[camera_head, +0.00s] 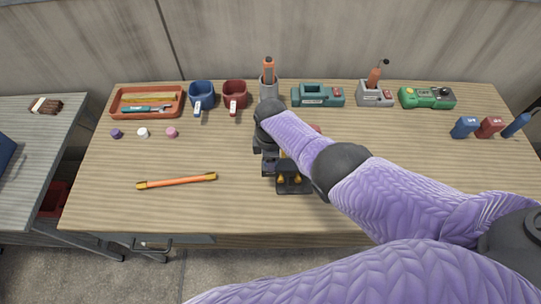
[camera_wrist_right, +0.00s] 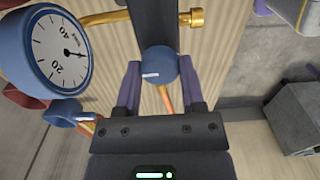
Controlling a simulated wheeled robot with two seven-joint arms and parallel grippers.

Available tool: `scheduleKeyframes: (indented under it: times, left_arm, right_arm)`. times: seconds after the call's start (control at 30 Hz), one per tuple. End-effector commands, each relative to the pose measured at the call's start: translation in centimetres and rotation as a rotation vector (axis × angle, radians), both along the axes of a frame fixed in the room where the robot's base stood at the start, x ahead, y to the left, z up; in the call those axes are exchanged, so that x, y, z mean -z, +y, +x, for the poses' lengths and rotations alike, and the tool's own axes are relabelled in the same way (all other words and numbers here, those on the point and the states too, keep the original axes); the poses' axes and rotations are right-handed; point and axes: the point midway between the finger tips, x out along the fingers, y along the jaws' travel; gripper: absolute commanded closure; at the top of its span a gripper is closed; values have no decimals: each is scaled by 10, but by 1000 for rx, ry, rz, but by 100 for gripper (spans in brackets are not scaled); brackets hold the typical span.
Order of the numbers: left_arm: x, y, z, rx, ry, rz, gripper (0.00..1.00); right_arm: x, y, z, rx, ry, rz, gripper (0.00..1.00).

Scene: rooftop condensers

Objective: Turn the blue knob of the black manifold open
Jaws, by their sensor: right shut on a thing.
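The black manifold (camera_wrist_right: 153,24) shows as a dark bar in the right wrist view, with a brass fitting (camera_wrist_right: 190,18) at its side. Its round blue knob (camera_wrist_right: 159,66) has a small white label and sits between the two fingers of my right gripper (camera_wrist_right: 158,78), which is shut on it. A white-faced gauge with a blue rim (camera_wrist_right: 60,50) is beside the bar. In the head view my right arm hides most of the manifold and the knob; a black part with yellow pieces (camera_head: 292,182) shows below the gripper. My left gripper is not in view.
On the wooden bench (camera_head: 110,205) lies an orange stick (camera_head: 177,181). An orange tray (camera_head: 121,104), blue mug (camera_head: 202,94), red mug (camera_head: 235,95) and green device (camera_head: 427,98) stand along the back. Small caps (camera_head: 143,132) lie left. The front left is mostly clear.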

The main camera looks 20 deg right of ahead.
Motion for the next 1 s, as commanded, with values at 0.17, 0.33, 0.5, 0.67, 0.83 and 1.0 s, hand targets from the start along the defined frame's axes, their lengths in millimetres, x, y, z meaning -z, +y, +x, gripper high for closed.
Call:
scheduleKeyframes:
  times: [0.17,0.33,0.5,0.67,0.83,1.0]
  left_arm:
    - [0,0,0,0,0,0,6]
    - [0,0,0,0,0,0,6]
    - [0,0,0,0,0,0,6]
    - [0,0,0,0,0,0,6]
    - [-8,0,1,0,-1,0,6]
    - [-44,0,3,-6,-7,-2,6]
  right_arm:
    - [0,0,0,-3,0,-1,100]
    - [0,0,0,-2,0,0,100]
    - [0,0,0,-2,0,0,14]
    - [0,0,0,-1,0,0,14]
    - [-10,0,0,-1,-1,0,14]
    - [-57,0,1,-1,-4,1,14]
